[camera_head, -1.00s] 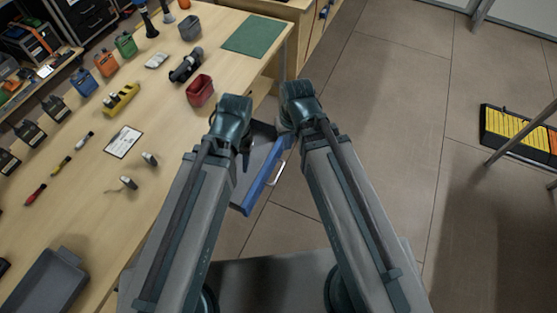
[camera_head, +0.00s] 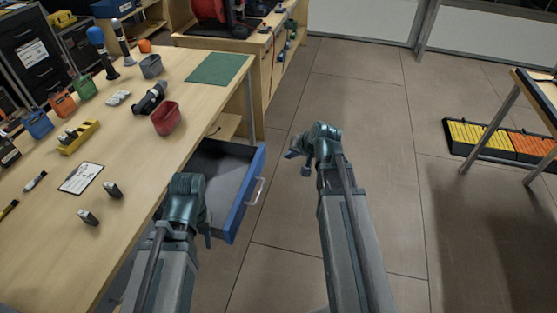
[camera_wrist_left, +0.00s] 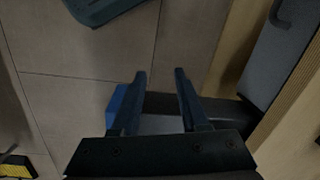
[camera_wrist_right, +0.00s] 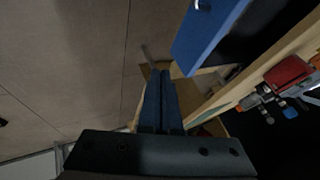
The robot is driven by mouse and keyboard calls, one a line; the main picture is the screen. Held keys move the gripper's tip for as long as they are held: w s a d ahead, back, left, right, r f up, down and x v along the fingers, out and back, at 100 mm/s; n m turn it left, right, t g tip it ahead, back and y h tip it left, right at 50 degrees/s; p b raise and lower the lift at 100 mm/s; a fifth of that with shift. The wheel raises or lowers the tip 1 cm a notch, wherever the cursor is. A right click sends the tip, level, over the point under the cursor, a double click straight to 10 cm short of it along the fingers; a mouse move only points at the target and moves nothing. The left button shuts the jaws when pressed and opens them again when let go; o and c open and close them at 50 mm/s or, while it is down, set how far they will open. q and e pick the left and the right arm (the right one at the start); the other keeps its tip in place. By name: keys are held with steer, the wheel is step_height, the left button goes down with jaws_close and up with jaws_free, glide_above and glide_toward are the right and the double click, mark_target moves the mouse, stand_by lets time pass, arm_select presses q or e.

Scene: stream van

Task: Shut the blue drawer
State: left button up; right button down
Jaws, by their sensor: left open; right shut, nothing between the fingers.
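The blue drawer (camera_head: 243,196) is pulled out from under the workbench in the head view, its blue front facing right with a pale handle (camera_head: 257,191).
The wooden workbench (camera_head: 120,210) runs along the left, holding a red bin (camera_head: 166,118), a green mat (camera_head: 219,68) and several tools. A yellow and orange organiser (camera_head: 490,140) lies on the floor at right. The floor right of the drawer is clear.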

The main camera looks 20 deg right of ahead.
steer(key=shift+w+a+f+b, duration=0.85)
steer(key=shift+w+f+b, duration=0.25)
steer(key=shift+w+f, duration=0.15)
steer(key=shift+w+a+f+b, duration=0.8)
steer(key=shift+w+f+b, duration=0.3)
steer(key=shift+w+f, duration=0.15)
steer(key=shift+w+a+f+b, duration=0.85)
steer(key=shift+w+f+b, duration=0.3)
steer(key=shift+w, duration=0.1)
steer(key=w+a, duration=0.4)
steer(key=a, duration=0.2)
steer(key=w+a, duration=0.5)
steer(key=a, duration=0.2)
steer(key=w+a, duration=0.4)
steer(key=a, duration=0.2)
steer(key=shift+w+a, duration=0.2)
steer(key=shift+a, duration=0.15)
steer(key=shift+w+a, duration=0.3)
steer(key=shift+a, duration=0.2)
steer(key=shift+a, duration=0.1)
